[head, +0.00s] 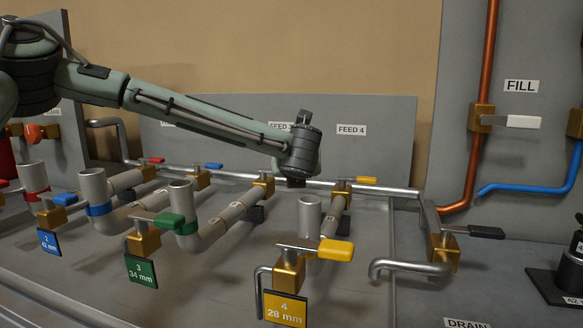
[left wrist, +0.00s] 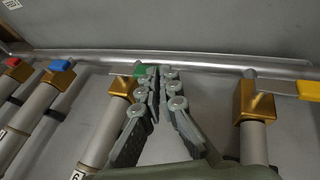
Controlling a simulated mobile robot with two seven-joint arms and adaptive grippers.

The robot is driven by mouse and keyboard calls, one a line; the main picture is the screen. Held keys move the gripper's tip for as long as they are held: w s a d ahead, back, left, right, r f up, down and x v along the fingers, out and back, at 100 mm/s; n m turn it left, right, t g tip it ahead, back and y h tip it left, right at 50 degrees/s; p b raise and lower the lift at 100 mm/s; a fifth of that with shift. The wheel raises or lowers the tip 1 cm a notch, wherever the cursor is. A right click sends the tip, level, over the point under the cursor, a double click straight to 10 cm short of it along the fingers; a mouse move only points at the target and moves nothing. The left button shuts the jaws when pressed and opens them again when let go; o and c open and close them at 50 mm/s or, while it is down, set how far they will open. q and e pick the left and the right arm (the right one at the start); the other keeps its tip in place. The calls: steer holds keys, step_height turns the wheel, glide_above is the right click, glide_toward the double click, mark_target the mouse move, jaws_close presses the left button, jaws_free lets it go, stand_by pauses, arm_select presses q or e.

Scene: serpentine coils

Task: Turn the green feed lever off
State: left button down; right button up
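The green feed lever (left wrist: 139,69) shows as a small green grip by the gold valve (left wrist: 124,86) in the left wrist view, partly hidden by my fingers. In the head view that feed valve (head: 263,185) stands at the rear pipe, and my wrist hides its lever. My left gripper (left wrist: 160,72) has its fingertips together just right of the green grip. I cannot tell whether they touch it. In the head view its fingers are hidden behind the wrist. My right gripper is in no view.
Feed valves with a blue lever (left wrist: 61,65) and a yellow lever (left wrist: 310,90) flank it. A second green lever (head: 169,220) sits on the front 34 mm valve. Upright grey pipe stubs, such as one (head: 310,218), stand in front. A grey panel (head: 390,140) rises behind the pipe.

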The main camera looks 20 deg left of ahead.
arm_select(q)
steer(key=c, duration=2.2)
jaws_free()
steer(key=shift+w+a+y, duration=0.15)
steer(key=shift+a+y, duration=0.15)
steer(key=shift+a, duration=0.8)
steer(key=shift+o, duration=1.1)
steer(key=o, duration=0.5)
steer(key=shift+w+a+f+n, duration=0.15)
steer(key=shift+a+f+n, duration=0.05)
steer(key=shift+a+n, duration=0.1)
steer(key=o, duration=0.6)
steer(key=shift+d, duration=0.15)
steer(key=shift+d, duration=0.1)
steer(key=v, duration=1.2)
steer(key=shift+w+r, duration=0.1)
steer(key=shift+r, duration=0.1)
